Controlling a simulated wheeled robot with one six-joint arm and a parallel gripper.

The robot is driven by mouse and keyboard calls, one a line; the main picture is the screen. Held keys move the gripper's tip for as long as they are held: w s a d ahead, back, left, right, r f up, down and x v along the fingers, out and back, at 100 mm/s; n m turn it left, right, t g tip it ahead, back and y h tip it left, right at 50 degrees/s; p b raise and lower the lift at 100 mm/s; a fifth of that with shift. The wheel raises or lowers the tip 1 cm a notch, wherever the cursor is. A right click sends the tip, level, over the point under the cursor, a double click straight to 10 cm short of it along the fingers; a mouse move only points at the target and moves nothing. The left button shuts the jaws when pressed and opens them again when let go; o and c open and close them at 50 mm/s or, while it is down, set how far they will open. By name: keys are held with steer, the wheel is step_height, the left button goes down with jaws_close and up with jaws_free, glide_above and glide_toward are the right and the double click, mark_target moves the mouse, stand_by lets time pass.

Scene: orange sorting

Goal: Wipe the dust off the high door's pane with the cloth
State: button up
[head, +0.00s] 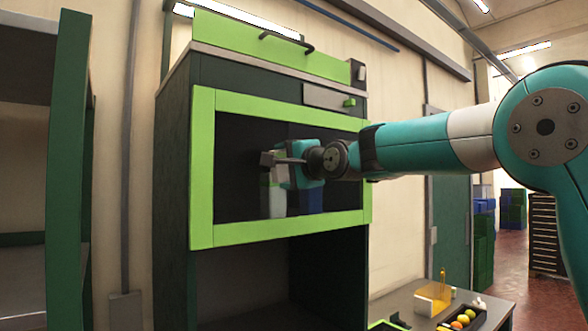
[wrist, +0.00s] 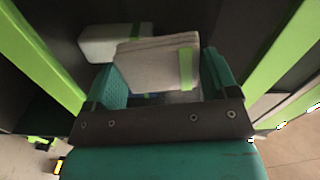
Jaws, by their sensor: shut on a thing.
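The high door (head: 202,170) is a bright green frame around a dark pane (head: 235,145), closed on a dark cabinet. My gripper (head: 284,174) is in front of the pane's middle. In the wrist view my gripper (wrist: 163,82) is shut on the cloth (wrist: 150,62), a pale folded pad with a green band near its right end. A similar pale shape (wrist: 108,44) shows beyond it, perhaps its reflection. I cannot tell whether the cloth touches the pane. No dust shows clearly, and my gripper and arm hide part of the pane.
A green flap with a dark handle (head: 287,42) is above the door. An open dark compartment (head: 255,280) lies below. A bench (head: 398,303) at the lower right holds a tray of fruit (head: 461,318). A shelf rack (head: 66,160) stands at left.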

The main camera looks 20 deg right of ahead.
steer(key=shift+s+a, duration=0.25)
steer(key=shift+a, duration=0.8)
steer(key=shift+s+r+p, duration=0.1)
steer(key=shift+r+p, duration=0.45)
steer(key=shift+r, duration=0.5)
steer(key=w+d+p, duration=0.2)
steer(key=d, duration=0.5)
steer(key=w+d+p, duration=0.1)
steer(key=w+d, duration=0.1)
steer(key=d, duration=0.4)
steer(key=shift+w+d+p, duration=0.35)
steer(key=shift+d, duration=0.05)
steer(key=shift+b+v, duration=1.8)
steer(key=shift+v, duration=1.15)
